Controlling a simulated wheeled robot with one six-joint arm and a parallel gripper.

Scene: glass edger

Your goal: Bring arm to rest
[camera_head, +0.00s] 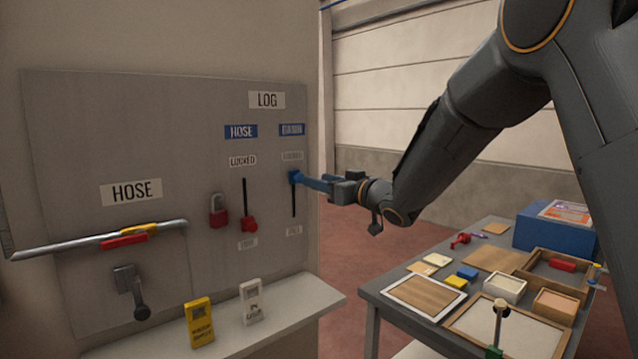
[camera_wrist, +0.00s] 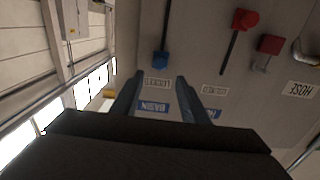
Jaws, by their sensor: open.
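My gripper (camera_head: 312,182) is at the right side of the grey log panel (camera_head: 80,130), with my arm reaching in from the upper right. In the wrist view my gripper (camera_wrist: 158,80) has its two fingers spread with nothing held between them. A blue slider knob (camera_wrist: 161,60) is ahead of the fingertips; whether they touch cannot be told. In the head view this blue knob (camera_head: 293,177) sits at the top of its slot, by a small label. A red slider knob (camera_head: 249,224) sits low in the neighbouring slot, under the LOCKED label (camera_head: 243,160).
A red padlock (camera_head: 218,211) and a pipe (camera_head: 70,246) with red and yellow handles are on the panel. A shelf (camera_head: 300,296) below holds a yellow tag and a white tag. A grey table (camera_head: 372,291) with trays and small blocks stands at right, below my arm.

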